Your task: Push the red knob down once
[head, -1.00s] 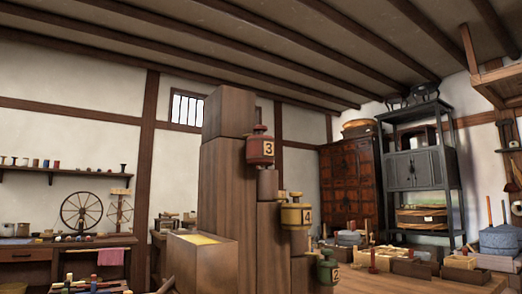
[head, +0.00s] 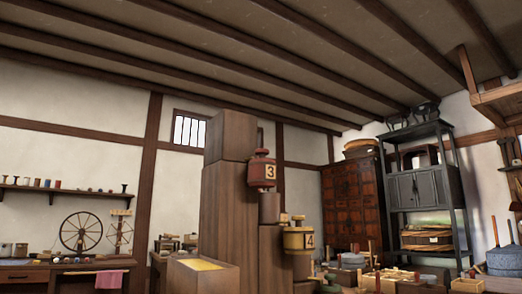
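A red, rounded piece (head: 262,172) marked 3, the likely red knob, is mounted high on the side of a tall brown wooden post (head: 229,180). A green piece (head: 329,284) is lower still, cut by the bottom edge. Neither of my grippers is in view.
An open wooden box (head: 203,280) with yellow contents stands in front of the post. A workbench (head: 40,277) with a spinning wheel (head: 81,229) is at left. A red-brown cabinet (head: 350,208) and a dark shelf unit (head: 421,187) stand at back right. Crates crowd the lower right.

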